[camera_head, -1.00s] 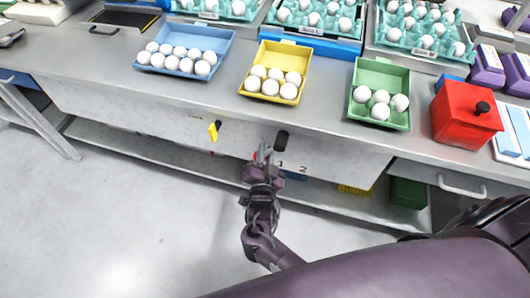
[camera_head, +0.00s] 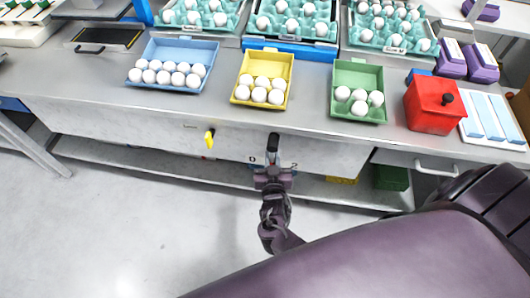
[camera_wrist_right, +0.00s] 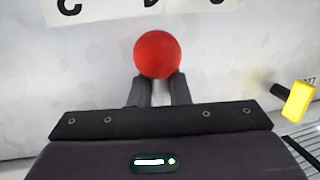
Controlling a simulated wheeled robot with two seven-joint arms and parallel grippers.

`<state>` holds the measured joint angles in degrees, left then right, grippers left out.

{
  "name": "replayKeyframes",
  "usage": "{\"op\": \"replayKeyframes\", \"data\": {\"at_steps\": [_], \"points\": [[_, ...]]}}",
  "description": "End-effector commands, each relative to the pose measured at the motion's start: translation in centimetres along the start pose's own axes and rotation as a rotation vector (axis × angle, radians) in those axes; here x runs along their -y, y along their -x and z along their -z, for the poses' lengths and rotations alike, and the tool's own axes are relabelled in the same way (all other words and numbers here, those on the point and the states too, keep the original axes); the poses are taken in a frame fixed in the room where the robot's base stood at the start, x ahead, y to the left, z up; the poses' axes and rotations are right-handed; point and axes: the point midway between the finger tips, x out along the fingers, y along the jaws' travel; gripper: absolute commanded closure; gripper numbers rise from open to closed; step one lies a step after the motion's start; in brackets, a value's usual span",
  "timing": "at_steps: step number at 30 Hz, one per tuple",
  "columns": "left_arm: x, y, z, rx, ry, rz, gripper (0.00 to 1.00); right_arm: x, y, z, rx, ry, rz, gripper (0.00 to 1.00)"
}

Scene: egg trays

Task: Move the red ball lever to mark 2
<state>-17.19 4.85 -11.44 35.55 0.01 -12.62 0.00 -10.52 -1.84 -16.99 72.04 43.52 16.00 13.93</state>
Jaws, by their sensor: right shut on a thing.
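The red ball (camera_wrist_right: 158,54) of the lever sits between the two fingertips of my right gripper (camera_wrist_right: 158,90) in the right wrist view. My right gripper is shut on it. In the head view my right gripper (camera_head: 273,164) is at the bench front, below a black knob (camera_head: 273,142), and hides the ball. The mark 0 (camera_head: 252,159) shows to its left and the mark 2 (camera_head: 294,166) to its right. The gripper covers the place between them. The lever's stem is hidden. My left gripper is not in view.
A yellow handle (camera_head: 209,138) sticks out of the bench front to the left; it also shows in the right wrist view (camera_wrist_right: 297,102). Blue, yellow and green trays (camera_head: 343,66) of eggs and a red box (camera_head: 432,108) stand on the bench. The floor in front is clear.

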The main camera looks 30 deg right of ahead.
Motion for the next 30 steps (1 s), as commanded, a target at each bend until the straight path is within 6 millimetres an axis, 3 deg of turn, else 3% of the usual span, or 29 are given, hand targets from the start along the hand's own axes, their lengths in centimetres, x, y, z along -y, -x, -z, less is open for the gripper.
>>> {"op": "replayKeyframes", "data": {"at_steps": [3, 15, 30], "points": [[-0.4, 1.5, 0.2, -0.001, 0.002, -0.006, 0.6, -0.9, 0.7, -0.5, 0.047, 0.116, -0.011, 1.0], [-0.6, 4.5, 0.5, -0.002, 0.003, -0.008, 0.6, -3.2, 1.3, -0.1, 0.109, 0.433, -0.053, 1.0], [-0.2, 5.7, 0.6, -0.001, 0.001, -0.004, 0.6, -4.4, 1.5, 0.2, 0.141, 0.594, -0.077, 1.0]]}}
